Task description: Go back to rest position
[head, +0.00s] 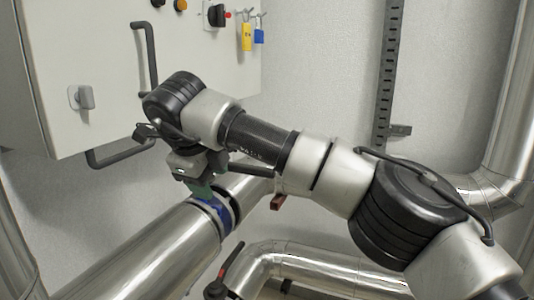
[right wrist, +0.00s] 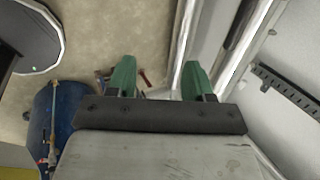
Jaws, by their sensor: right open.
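My right arm comes in from the right in the head view and reaches across to the middle left. My right gripper (head: 200,188) hangs at its end, in front of or just above a shiny pipe with a blue band (head: 212,212); whether it touches is unclear. In the right wrist view, the two green fingers of my right gripper (right wrist: 156,82) stand wide apart with nothing between them. My left gripper is in neither view.
A grey cabinet (head: 85,60) with black handles stands at the upper left. A yellow padlock (head: 247,37) and a blue padlock (head: 259,36) hang beside its switch. Large metal pipes (head: 150,250) run below and at the right. A slotted rail (head: 387,75) is on the wall.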

